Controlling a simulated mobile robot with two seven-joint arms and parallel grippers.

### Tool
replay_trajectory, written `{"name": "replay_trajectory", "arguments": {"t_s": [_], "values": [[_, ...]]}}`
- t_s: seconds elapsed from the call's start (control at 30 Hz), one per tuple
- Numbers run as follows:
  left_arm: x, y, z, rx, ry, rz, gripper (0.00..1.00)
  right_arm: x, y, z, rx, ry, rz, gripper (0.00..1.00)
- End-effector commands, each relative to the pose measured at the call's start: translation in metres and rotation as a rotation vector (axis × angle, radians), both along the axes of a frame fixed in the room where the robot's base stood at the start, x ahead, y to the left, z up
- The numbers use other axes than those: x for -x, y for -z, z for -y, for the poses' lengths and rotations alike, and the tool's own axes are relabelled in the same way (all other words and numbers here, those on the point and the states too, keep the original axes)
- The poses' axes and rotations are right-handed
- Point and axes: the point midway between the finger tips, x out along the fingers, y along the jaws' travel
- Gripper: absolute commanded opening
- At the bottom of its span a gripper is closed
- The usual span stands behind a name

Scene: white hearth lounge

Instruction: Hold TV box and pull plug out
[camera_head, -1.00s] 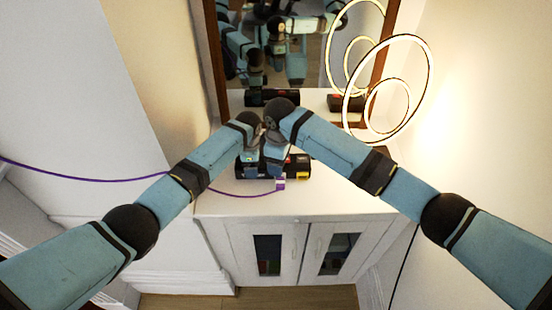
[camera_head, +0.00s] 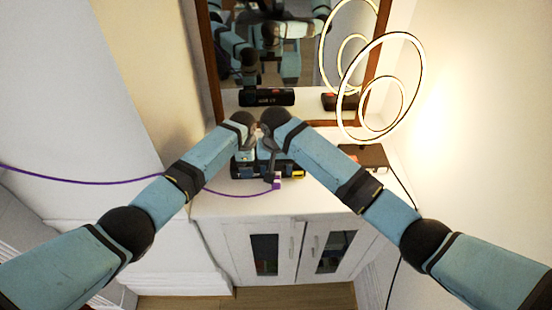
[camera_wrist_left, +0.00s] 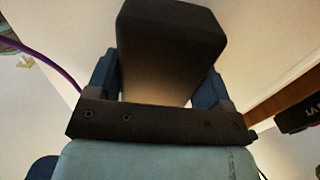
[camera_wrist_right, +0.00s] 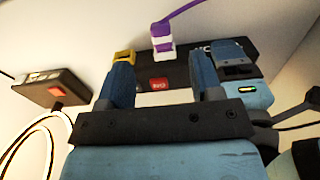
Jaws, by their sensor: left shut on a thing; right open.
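The black TV box (camera_head: 287,168) lies on top of the white cabinet, partly hidden by my grippers in the head view. My left gripper (camera_head: 243,160) is shut on its left end; the dark box (camera_wrist_left: 172,40) fills the jaws in the left wrist view. A purple and white plug (camera_wrist_right: 163,42) on a purple cable sits at the box's edge; it also shows in the head view (camera_head: 277,180). My right gripper (camera_wrist_right: 163,82) is open and empty, close to the box and apart from the plug in its wrist view.
The white cabinet (camera_head: 225,208) has glass-front doors. A mirror (camera_head: 280,85) stands behind it. A ring lamp (camera_head: 345,95) and another dark box (camera_head: 362,157) with a cable are at the right. The purple cable (camera_head: 70,181) runs off to the left.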

Motion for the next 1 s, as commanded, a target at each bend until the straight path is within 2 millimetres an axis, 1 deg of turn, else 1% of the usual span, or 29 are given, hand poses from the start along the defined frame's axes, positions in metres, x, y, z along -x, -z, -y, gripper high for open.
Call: {"name": "replay_trajectory", "arguments": {"t_s": [0.03,0.2,0.3,0.4,0.6,0.87,0.97,1.0], "values": [[0.000,0.000,0.000,0.000,0.000,0.000,0.35,0.001,0.011,0.001,0.002,0.001,-0.003,0.60],[0.000,0.000,0.000,0.000,0.000,0.000,0.35,0.000,0.043,0.000,0.002,0.000,-0.001,0.60],[0.000,0.000,0.000,0.000,0.000,0.000,0.35,0.000,0.059,0.000,0.002,-0.001,-0.001,0.60],[0.000,0.000,0.000,0.000,0.000,0.000,0.35,0.000,0.071,0.000,0.001,-0.001,-0.001,0.60],[0.000,0.000,0.000,0.000,0.000,0.000,0.35,0.000,0.083,0.000,0.001,-0.002,0.000,0.60],[0.000,0.000,0.000,0.000,0.000,0.000,0.35,0.000,0.084,0.000,0.000,-0.002,0.001,0.60],[0.000,0.000,0.000,0.000,0.000,0.000,0.35,0.000,0.084,0.000,0.000,-0.002,0.001,0.39],[0.000,0.000,0.000,0.000,0.000,0.000,0.35,0.000,0.084,0.000,0.000,-0.002,0.001,0.30]]}}
